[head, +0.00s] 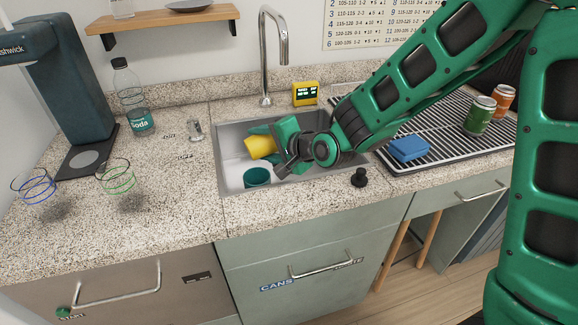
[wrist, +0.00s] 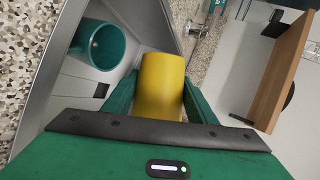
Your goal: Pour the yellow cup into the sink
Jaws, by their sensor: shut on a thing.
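The yellow cup (head: 260,147) is held by my gripper (head: 271,143) over the sink basin (head: 229,171). In the head view the cup lies tilted well over to the left, near sideways. My gripper is shut on the cup, which sits between the two green fingers in the wrist view (wrist: 161,88). The inside of the cup and anything in it are hidden. A teal cup (head: 257,177) stands in the sink below and in front of the yellow cup; its open mouth shows in the wrist view (wrist: 104,46).
The tall faucet (head: 283,50) rises behind the sink. A yellow timer (head: 305,93) stands behind it. A drying rack (head: 455,140) with a blue sponge (head: 408,149) and two cans is at right. Two glasses (head: 115,177) and a soda bottle (head: 132,100) stand at left.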

